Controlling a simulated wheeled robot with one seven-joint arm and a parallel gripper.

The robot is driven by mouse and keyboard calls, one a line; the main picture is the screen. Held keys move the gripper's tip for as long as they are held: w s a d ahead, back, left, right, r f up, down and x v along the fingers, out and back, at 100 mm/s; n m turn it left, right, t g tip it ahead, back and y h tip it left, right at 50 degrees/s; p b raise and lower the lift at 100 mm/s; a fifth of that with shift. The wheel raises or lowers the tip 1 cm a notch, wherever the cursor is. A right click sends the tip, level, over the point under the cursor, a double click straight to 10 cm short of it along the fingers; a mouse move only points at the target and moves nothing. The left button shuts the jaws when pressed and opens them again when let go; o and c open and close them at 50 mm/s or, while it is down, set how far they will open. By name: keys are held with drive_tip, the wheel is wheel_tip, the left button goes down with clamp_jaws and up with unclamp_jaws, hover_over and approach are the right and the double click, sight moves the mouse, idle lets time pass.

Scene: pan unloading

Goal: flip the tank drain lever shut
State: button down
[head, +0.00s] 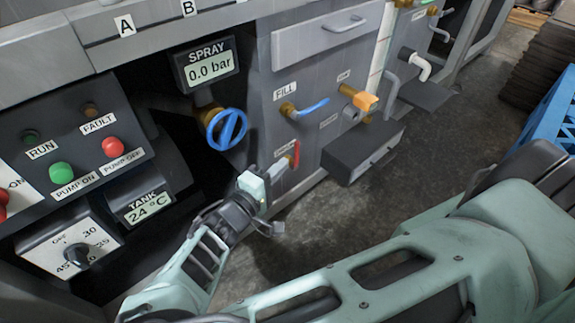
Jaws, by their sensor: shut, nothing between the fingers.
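My gripper (281,170) is shut and empty, just left of and slightly below the red lever. Its fingertips look very near or touching the lever; I cannot tell which. The lever's lower end and mount are partly hidden by my gripper.
A blue handwheel (227,129) is at upper left. A dark grey box (362,152) juts out at right. Open floor (445,150) lies beyond it.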

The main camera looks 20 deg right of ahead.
sight(295, 152)
drive_tip(key=shift+b+x, duration=0.65)
drive_tip(key=shift+x, duration=1.1)
drive_tip(key=shift+r+p, duration=0.15)
drive_tip(key=shift+p, duration=0.2)
